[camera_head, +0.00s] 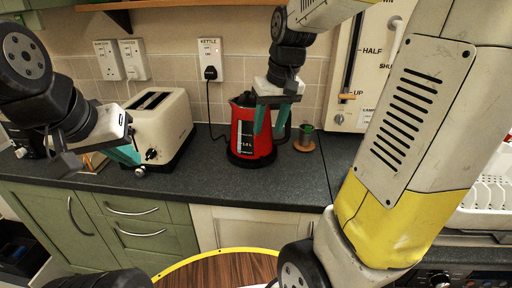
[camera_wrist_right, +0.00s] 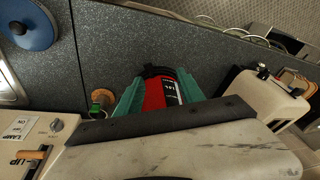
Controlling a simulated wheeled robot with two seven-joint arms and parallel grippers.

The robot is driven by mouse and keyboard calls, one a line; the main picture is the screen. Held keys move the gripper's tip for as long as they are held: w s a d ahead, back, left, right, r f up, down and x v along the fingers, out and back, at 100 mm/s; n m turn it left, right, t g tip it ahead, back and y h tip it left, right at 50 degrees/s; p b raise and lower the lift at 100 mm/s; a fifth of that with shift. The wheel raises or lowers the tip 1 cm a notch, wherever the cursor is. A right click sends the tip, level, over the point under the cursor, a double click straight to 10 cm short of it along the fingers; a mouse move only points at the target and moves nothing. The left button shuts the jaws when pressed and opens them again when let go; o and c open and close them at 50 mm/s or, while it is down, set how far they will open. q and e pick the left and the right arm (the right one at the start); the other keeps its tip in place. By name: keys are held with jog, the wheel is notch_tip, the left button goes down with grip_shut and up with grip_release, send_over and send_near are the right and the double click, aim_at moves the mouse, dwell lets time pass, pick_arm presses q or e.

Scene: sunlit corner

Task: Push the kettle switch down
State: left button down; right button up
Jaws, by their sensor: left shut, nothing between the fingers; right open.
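The red kettle (camera_head: 243,128) stands upright on a dark base on the counter; it also shows in the right wrist view (camera_wrist_right: 154,94). The wall plate labelled KETTLE (camera_head: 210,47) is behind it, with a black plug in it; its switch is too small to read. My right gripper (camera_head: 269,133) is open and points down at the kettle's right side. In the right wrist view its teal fingers lie on either side of the kettle; contact cannot be told. My left gripper (camera_head: 136,163) is shut and empty, in front of the cream toaster.
The toaster (camera_head: 166,128) stands left of the kettle. A lever panel (camera_head: 352,75) is on the wall at right. A round wooden table (camera_head: 218,268) is in front. The counter front (camera_head: 220,190) is clear.

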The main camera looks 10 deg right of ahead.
aim_at(265, 161)
jog(key=shift+w+d+f+n+g+h, duration=0.15)
jog(key=shift+w+d+f+g+h, duration=0.2)
jog(key=shift+w+f, duration=1.65)
jog(key=shift+w+d+f+n+g+h, duration=0.1)
jog(key=shift+w+f+g, duration=0.45)
jog(key=shift+f, duration=2.7)
jog(key=shift+w+d+f+n+g+h, duration=0.25)
jog(key=shift+w+f, duration=1.15)
jog(key=shift+f, duration=1.25)
grip_shut()
